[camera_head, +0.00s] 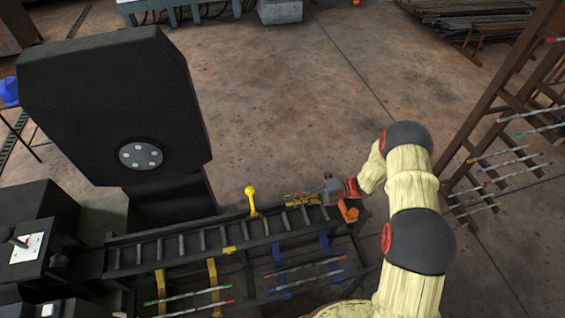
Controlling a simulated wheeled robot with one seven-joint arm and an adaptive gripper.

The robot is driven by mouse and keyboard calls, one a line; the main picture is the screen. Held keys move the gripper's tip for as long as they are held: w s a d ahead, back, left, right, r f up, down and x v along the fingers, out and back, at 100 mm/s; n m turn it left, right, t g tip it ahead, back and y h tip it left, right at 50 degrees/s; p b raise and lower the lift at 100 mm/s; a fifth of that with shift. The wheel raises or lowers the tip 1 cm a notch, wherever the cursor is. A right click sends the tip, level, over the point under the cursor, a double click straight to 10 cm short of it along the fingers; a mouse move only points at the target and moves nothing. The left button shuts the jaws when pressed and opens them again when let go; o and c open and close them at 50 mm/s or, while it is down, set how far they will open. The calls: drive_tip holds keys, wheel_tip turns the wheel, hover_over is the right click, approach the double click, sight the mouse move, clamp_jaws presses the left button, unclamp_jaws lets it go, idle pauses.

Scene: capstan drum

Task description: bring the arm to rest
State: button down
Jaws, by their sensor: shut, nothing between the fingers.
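My arm (407,180), in a cream cover with dark joints and red caps, rises from the bottom edge right of centre and bends over to the left. My gripper (328,190) is at its end, a small grey shape past a red and dark wrist, above or beside the right end of the roller track (200,241). It is shut with nothing held. The fingertips are too small to make out well. A yellow and dark striped piece (300,199) lies just left of it; I cannot tell whether they touch.
A large dark panel (110,100) stands at the left. A yellow-knobbed lever (251,200) stands up at the track. An orange part (348,211) is just below the wrist. Rods lie on a brown rack (497,112) at right. The middle floor is clear.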

drive_tip(key=s+d+f+n+g+h, duration=0.1)
drive_tip(key=s+f+n+g+h, duration=0.15)
drive_tip(key=s+f+n, duration=0.4)
drive_tip(key=s+d+r+n+h, duration=0.5)
drive_tip(key=r+n+h, duration=0.1)
drive_tip(key=n, duration=0.6)
drive_tip(key=s+d+r+n+t+h+b, duration=0.2)
drive_tip(key=r+n, duration=0.3)
drive_tip(key=r, duration=0.4)
drive_tip(key=s+d+r+n+t+h+b, duration=0.2)
drive_tip(key=s+d+r+n+t+h, duration=0.1)
drive_tip(key=r, duration=0.7)
drive_tip(key=s+d+r+n+t+h+b, duration=0.2)
drive_tip(key=s+d+r+n+t+h, duration=0.1)
drive_tip(key=s+r+n+t, duration=0.3)
wheel_tip(320, 180, up, 4)
drive_tip(key=shift+d+n+h, duration=0.35)
drive_tip(key=shift+n+h, duration=0.2)
drive_tip(key=shift+n, duration=0.7)
drive_tip(key=shift+s+t, duration=0.1)
drive_tip(key=shift+t, duration=0.15)
